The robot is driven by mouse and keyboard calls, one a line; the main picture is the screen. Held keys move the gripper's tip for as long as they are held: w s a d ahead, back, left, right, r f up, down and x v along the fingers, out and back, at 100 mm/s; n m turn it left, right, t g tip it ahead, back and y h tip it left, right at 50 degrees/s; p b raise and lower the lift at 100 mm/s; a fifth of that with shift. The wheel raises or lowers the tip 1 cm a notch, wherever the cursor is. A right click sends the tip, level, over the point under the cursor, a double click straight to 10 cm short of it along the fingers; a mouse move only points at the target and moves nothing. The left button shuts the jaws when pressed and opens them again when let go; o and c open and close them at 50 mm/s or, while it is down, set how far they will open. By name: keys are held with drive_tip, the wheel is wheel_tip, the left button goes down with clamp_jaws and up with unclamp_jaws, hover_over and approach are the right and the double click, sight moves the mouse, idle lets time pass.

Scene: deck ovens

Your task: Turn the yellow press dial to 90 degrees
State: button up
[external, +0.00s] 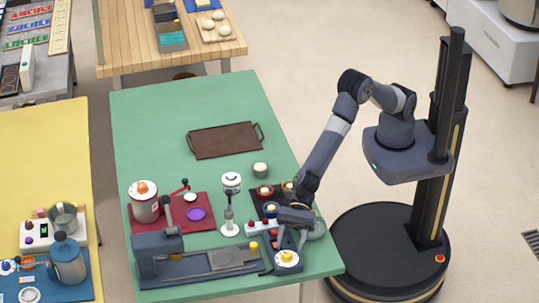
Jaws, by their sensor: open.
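My arm reaches down from the right, and my gripper (291,238) is low over this corner, just behind the dial. My gripper is open, with nothing seen between the fingers. It appears apart from the dial, though the small gap is hard to judge. The dial's angle marks are too small to read.
A smaller yellow knob (253,247) stands left of the dial. Close behind are a white box with red buttons (257,229), a white stand (230,218) and a dark mat with small cups (264,192). A brown tray (224,140) lies farther back, with clear table around it.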

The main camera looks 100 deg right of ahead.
sight(287, 256)
drive_tip(key=shift+x, duration=1.5)
drive_tip(key=shift+r, duration=0.2)
drive_tip(key=shift+c, duration=0.4)
drive_tip(key=c, duration=0.9)
drive_tip(key=shift+o, duration=0.2)
drive_tip(key=shift+p, duration=0.35)
drive_tip(key=shift+r+n+g+y+p, duration=0.15)
drive_tip(key=shift+n+g+y+p, duration=0.15)
drive_tip(key=shift+n+g, duration=0.3)
drive_tip(key=shift+g, duration=0.1)
drive_tip(key=o, duration=0.9)
drive_tip(key=shift+o, duration=0.2)
